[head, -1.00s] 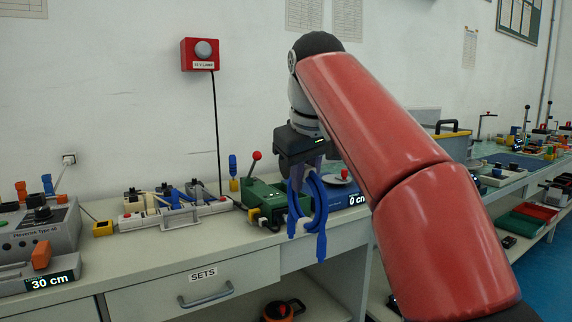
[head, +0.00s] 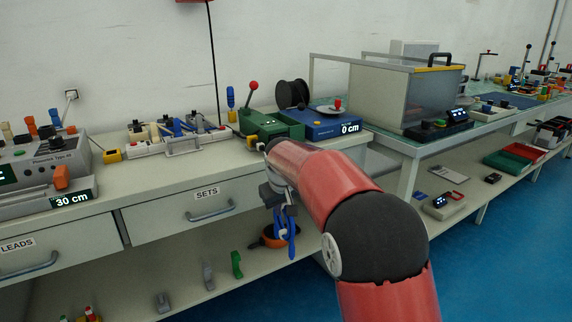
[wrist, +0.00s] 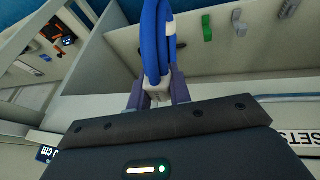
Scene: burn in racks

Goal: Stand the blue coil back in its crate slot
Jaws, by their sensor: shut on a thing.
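My gripper (head: 281,212) is shut on the blue coil (head: 291,232), which hangs from it below the bench front, in front of the lower shelf. In the wrist view the coil (wrist: 152,35) is a bundle of blue loops with a pale band, gripped at that band between the two purplish fingers (wrist: 158,90). The coil's far end runs out of that frame. In the head view my arm partly hides the gripper. I cannot pick out the crate or its slot with certainty in either view.
An orange and black round object (head: 269,238) lies on the lower shelf behind the coil. Green (head: 237,264) and grey (head: 208,275) upright pieces stand to its left. The bench top (head: 120,180) with its drawers overhangs this shelf. Green and red trays (head: 510,160) lie far right.

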